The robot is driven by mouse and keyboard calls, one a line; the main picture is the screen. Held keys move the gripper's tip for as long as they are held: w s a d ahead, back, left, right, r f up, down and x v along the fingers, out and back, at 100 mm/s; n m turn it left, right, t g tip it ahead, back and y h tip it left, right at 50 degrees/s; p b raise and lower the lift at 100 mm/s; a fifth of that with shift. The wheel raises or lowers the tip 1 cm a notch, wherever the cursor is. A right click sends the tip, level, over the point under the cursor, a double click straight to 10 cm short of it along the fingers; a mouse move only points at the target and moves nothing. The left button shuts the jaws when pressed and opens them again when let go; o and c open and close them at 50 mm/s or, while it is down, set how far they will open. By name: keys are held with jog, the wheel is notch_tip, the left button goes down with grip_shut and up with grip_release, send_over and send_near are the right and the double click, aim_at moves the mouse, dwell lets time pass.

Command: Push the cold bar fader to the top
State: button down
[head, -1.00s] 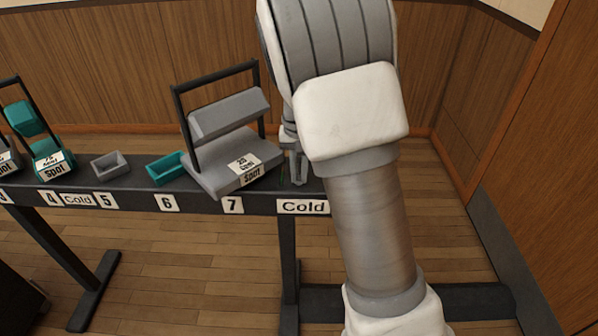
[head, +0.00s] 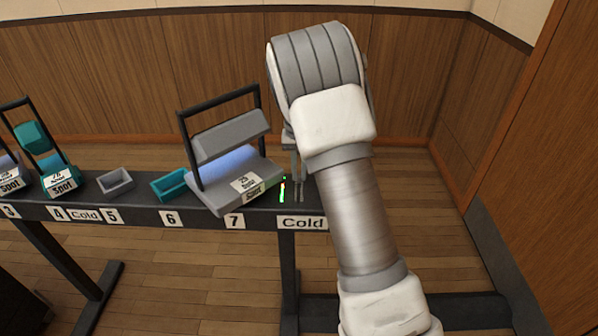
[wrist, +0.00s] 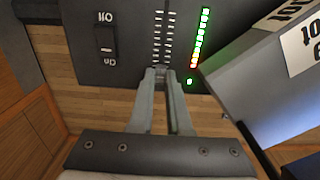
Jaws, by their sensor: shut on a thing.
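The Cold fader strip shows in the wrist view as a dark panel with a slot between two rows of pale ticks (wrist: 158,35). My gripper (wrist: 160,74) is shut at the slot's lower end in that picture, beside the red end of the light column (wrist: 200,40). The fader knob is hidden between the fingertips. The light column is lit along its length, mostly green. In the head view my gripper (head: 298,190) reaches down onto the right end of the desk, behind the Cold label (head: 302,223).
A grey lamp (head: 232,136), glowing bluish beneath, stands close left of my gripper. Its tilted body also shows in the wrist view (wrist: 262,85). A rocker switch (wrist: 105,38) sits beside the slot. Small grey (head: 116,181) and teal (head: 170,186) trays lie farther left.

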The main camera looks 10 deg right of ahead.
jog(key=shift+w+d+r, duration=0.1)
jog(key=shift+w, duration=0.15)
jog(key=c, duration=0.9)
grip_release()
jog(key=shift+o, duration=0.2)
notch_tip(320, 180, up, 17)
jog(key=p, duration=0.4)
jog(key=shift+r+p, duration=0.15)
jog(key=shift+p, duration=0.15)
